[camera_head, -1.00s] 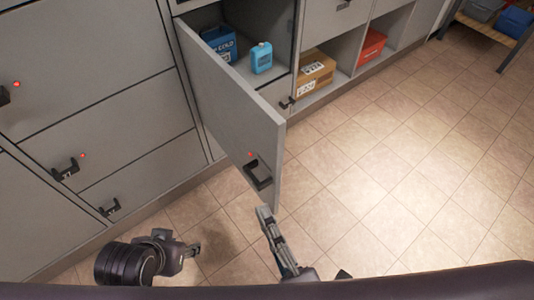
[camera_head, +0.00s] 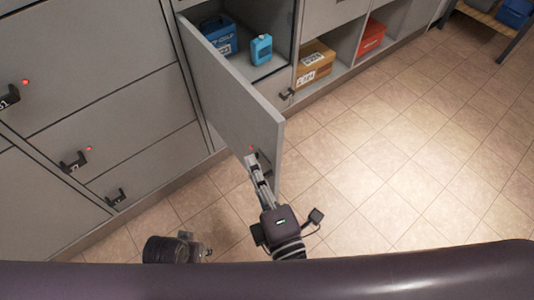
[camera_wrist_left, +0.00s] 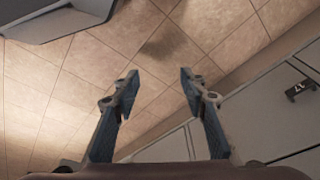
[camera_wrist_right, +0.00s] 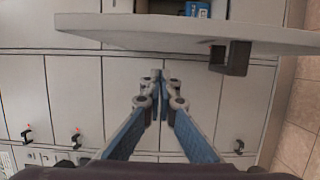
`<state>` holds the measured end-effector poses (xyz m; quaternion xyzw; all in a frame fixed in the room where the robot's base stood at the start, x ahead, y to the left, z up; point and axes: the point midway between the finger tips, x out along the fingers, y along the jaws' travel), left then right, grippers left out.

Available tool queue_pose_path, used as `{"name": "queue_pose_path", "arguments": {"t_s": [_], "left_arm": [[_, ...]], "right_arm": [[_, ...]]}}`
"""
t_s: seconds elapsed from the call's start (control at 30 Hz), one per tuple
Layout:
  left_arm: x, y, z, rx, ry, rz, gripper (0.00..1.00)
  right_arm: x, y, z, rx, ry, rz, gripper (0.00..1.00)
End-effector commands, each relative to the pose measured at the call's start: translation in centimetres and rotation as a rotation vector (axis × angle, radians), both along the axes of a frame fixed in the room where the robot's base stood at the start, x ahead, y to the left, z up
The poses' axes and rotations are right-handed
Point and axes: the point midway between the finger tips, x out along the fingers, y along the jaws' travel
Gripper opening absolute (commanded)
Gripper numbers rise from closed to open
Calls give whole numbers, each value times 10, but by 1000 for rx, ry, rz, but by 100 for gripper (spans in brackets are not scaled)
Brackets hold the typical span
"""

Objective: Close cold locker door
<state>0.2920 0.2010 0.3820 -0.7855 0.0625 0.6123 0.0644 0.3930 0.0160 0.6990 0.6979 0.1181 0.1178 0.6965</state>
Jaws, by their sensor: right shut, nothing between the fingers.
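The grey cold locker door (camera_head: 225,95) stands open, swung out toward me. Its black handle (camera_head: 264,165) and a small red light sit near its free edge. In the right wrist view the door (camera_wrist_right: 150,28) crosses the top nearly edge-on, its handle (camera_wrist_right: 232,58) right of the fingers. My right gripper (camera_head: 252,160) is shut and empty, its tips over the door's outer face beside the handle. I cannot tell if they touch. My left gripper (camera_wrist_left: 158,82) is open and empty over the floor; in the head view it is low left (camera_head: 200,250).
Inside the locker are a blue box (camera_head: 220,37) and a light blue container (camera_head: 261,49). A cardboard box (camera_head: 314,64) and a red box (camera_head: 372,36) stand in open cubbies to the right. Closed lockers with black handles line the left. The tiled floor (camera_head: 400,170) at right is clear.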

Motion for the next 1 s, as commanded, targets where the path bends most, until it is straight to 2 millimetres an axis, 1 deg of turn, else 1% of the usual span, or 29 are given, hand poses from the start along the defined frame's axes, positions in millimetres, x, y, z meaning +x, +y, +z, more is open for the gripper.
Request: {"name": "queue_pose_path", "arguments": {"t_s": [0.03, 0.1, 0.3, 0.77, 0.87, 1.0], "left_arm": [[-2, 0, -5, 1, 6, -1, 40], [-3, 0, -12, 1, 9, -1, 40], [-6, 0, -24, 1, 14, -2, 40], [-6, 0, -26, 1, 13, -3, 40], [-6, 0, -25, 1, 15, -3, 40], [-6, 0, -23, 2, 18, -2, 40]], "right_arm": [[5, -10, 1, -7, -2, -2, 0], [10, -18, 1, -6, -2, -2, 0], [17, -30, 0, -4, -1, -1, 0], [18, -32, -1, -3, -1, 0, 0], [20, -35, -1, -4, -1, 7, 0], [25, -43, -1, -4, -3, 26, 0]]}}
